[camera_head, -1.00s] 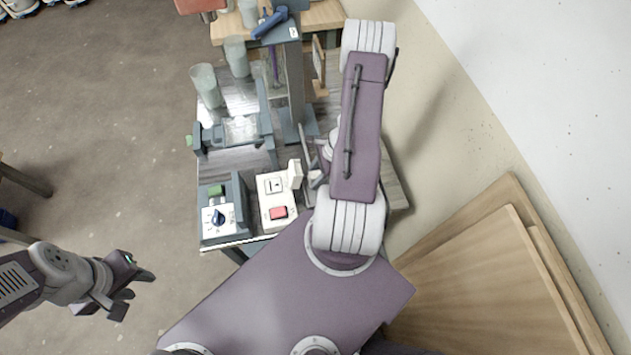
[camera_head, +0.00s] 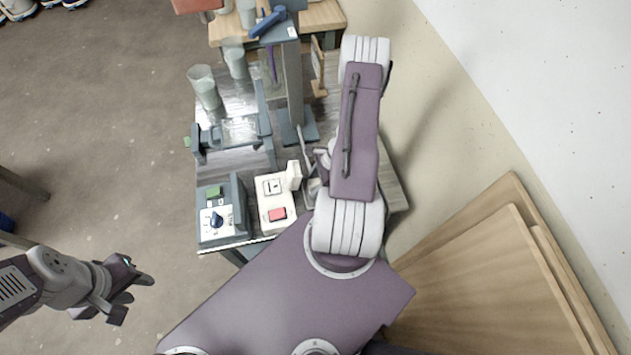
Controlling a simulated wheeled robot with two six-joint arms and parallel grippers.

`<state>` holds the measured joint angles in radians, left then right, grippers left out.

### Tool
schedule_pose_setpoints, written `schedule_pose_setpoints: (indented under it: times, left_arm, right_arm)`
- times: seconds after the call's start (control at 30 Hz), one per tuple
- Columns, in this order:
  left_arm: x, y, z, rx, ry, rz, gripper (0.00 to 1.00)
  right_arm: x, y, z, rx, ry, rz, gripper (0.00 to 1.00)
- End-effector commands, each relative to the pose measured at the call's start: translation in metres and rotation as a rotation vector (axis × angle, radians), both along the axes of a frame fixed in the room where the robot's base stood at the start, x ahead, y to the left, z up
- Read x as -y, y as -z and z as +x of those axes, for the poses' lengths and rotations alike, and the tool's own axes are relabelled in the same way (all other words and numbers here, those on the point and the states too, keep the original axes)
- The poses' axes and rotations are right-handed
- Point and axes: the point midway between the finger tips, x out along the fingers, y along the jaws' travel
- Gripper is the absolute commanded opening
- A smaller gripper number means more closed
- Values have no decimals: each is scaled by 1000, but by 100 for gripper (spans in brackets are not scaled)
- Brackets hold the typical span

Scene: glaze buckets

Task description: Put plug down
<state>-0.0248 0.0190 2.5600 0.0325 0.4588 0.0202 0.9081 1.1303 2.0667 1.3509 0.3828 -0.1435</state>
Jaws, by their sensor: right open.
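A white upright block that looks like the plug (camera_head: 293,175) stands at the right edge of the white box with a red switch (camera_head: 272,213). I cannot tell whether it is seated in the box or only beside it. My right gripper (camera_head: 308,165) is open just right of the white block, partly hidden under my own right arm. It appears apart from the block. My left gripper (camera_head: 128,294) hangs over the floor at the lower left, with its fingers apart and nothing between them.
A grey control box (camera_head: 219,212) with a blue knob and green button sits left of the white box. Clear cups (camera_head: 205,88) and a grey stand with a tall post (camera_head: 293,85) are farther back on the table. Wooden boards (camera_head: 490,280) lean at the right wall.

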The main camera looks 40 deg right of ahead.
Motion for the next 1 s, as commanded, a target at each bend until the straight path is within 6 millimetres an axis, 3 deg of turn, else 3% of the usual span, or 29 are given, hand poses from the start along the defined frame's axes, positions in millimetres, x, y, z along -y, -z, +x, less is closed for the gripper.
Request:
schedule_pose_setpoints:
  times: [0.13, 0.3, 0.5, 0.63, 1.0]
  left_arm:
    - [0, -9, 0, 0, 0, 0, 36]
    - [0, -23, 0, 0, 0, 0, 36]
    - [0, -32, 0, 0, 0, 0, 36]
    - [0, -33, 0, 0, 0, 0, 36]
    - [0, -33, 0, 0, 0, 0, 36]
  right_arm:
    - [6, -20, -2, 3, 2, -3, 50]
    - [22, -63, -11, 4, 2, -5, 50]
    - [35, -101, -21, 1, 1, -3, 50]
    - [39, -112, -24, 1, 2, -1, 50]
    - [35, -119, -21, 4, -47, -12, 50]
